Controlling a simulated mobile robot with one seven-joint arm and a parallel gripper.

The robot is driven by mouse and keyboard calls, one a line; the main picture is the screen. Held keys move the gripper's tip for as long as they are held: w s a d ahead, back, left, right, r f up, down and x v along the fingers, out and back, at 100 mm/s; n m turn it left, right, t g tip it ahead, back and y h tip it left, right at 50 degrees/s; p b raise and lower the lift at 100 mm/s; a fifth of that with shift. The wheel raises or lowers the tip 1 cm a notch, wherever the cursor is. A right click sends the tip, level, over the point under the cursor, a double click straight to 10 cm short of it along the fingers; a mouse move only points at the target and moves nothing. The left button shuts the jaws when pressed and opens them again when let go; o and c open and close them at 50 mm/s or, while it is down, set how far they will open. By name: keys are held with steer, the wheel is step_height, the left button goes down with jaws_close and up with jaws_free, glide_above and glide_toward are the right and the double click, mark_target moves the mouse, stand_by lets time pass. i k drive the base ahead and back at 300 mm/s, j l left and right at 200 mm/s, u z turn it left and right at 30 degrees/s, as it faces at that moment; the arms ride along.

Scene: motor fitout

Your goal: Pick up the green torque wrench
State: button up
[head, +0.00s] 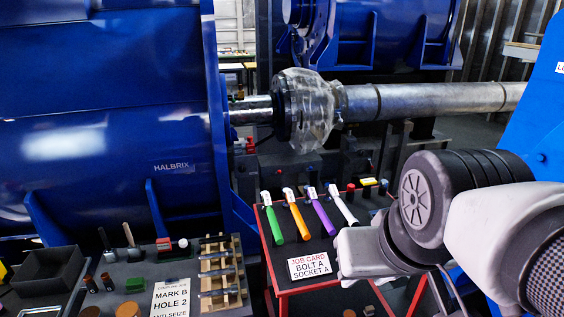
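The green torque wrench (276,224) lies on the dark top of a red-edged cart (268,262), leftmost in a row of wrenches. Its green handle points toward me and its pale head points away. Orange (300,222), purple (323,218) and white (344,208) wrenches lie to its right. My arm reaches in from the right. Its pale end (366,252) is over the cart's right part, to the right of the green wrench and apart from it. My gripper's fingertips cannot be made out, so I cannot tell whether it is open.
The blue machine (100,130) and a shaft (430,99) stand behind.

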mark_target(266, 196)
steer(key=i+j, duration=0.7)
steer(key=i, duration=0.25)
